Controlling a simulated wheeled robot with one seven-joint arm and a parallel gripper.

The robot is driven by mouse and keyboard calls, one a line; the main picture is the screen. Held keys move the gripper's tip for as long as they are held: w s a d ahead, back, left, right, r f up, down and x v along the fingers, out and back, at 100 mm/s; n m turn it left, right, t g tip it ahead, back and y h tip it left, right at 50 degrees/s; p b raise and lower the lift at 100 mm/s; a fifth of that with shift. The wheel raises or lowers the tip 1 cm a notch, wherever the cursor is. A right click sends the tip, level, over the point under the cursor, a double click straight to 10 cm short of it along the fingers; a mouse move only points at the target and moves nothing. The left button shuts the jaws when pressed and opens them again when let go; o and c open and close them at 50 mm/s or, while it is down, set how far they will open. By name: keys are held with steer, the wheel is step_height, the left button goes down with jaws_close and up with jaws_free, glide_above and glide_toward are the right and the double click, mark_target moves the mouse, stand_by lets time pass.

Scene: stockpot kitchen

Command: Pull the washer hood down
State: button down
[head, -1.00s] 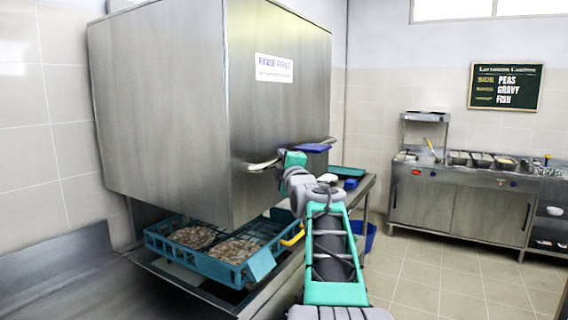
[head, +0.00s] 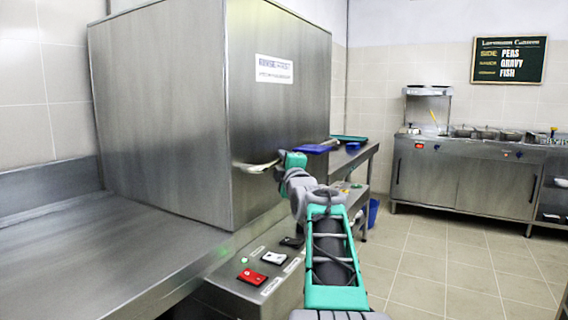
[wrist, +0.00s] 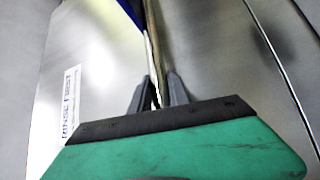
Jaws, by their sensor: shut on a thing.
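The washer hood (head: 160,110) is a large steel box with a white label (head: 274,69). Its lower edge now sits down at the level of the steel worktop (head: 110,245), as far as I can see. The bar handle (head: 254,166) is low on the hood's front. My gripper (head: 281,166) is shut on this handle at its right part. In the wrist view, the two dark fingers of my gripper (wrist: 158,92) close around the thin handle bar (wrist: 150,50), with the hood's steel face (wrist: 95,75) behind. The blue rack is hidden.
A control panel with a red switch (head: 251,277) and a white switch (head: 274,257) is below the hood. A steel counter (head: 465,180) stands at the back right. The tiled floor (head: 430,260) is clear.

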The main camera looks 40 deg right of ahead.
steer(key=shift+f, duration=0.5)
steer(key=c, duration=1.3)
jaws_free()
steer(key=shift+r, duration=0.1)
steer(key=shift+o, duration=0.2)
steer(key=shift+r, duration=0.1)
steer(key=v, duration=0.8)
